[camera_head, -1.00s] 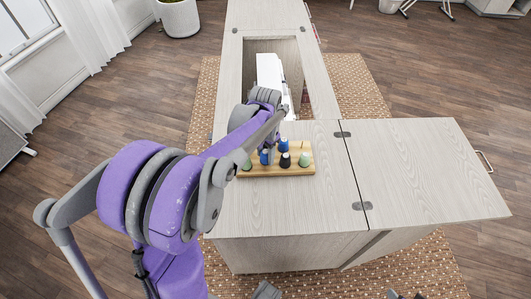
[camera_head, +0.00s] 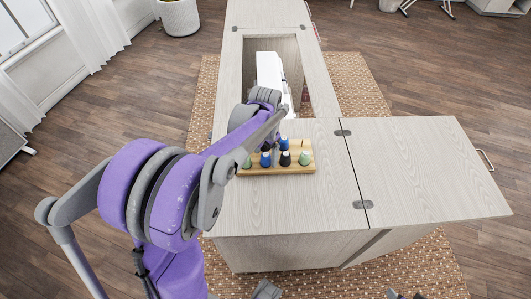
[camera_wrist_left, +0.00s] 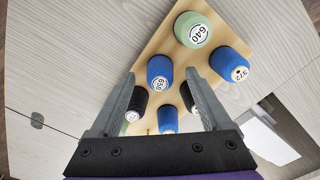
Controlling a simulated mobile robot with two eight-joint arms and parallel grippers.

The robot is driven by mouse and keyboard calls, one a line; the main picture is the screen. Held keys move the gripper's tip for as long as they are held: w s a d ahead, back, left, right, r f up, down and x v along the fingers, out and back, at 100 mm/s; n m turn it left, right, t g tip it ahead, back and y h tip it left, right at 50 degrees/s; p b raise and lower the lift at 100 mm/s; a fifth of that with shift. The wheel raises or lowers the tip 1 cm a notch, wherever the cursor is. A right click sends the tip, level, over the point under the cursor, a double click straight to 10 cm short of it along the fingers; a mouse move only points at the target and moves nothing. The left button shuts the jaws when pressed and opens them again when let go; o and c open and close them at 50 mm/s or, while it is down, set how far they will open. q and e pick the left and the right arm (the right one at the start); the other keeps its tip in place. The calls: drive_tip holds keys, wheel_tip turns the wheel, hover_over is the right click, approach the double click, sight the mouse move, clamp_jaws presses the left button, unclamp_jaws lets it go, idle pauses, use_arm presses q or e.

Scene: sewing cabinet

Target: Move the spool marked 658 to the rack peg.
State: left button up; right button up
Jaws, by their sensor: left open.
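The spool marked 658 (camera_wrist_left: 159,72) is blue and stands on the wooden rack in the left wrist view. My left gripper (camera_wrist_left: 160,76) is open, with one fingertip on each side of that spool in the picture; I cannot tell whether they touch it. In the head view the rack (camera_head: 275,171) is on the cabinet top, with several blue, black and green spools. My left gripper's tips are hidden there behind the arm, and I cannot tell which blue spool is 658. My right gripper does not clearly show.
The green spool marked 640 (camera_wrist_left: 193,29) and the blue spool marked 372 (camera_wrist_left: 230,64) stand close to spool 658. A black spool (camera_head: 285,159) is on the rack. A white sewing machine (camera_head: 269,70) sits in the opening behind. The right cabinet leaf (camera_head: 425,170) is clear.

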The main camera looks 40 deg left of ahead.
use_arm(q)
wheel_tip(320, 180, up, 11)
drive_tip(key=p, duration=0.1)
idle(0.4)
idle(0.4)
drive_tip(key=s+d+f+n+t+p, duration=0.1)
drive_tip(key=s+d+t+p, duration=0.3)
drive_tip(key=s+d, duration=0.9)
drive_tip(key=shift+s+d+f+n+t, duration=0.3)
drive_tip(key=shift+s+d+f+t, duration=0.1)
drive_tip(key=shift+d+t, duration=0.35)
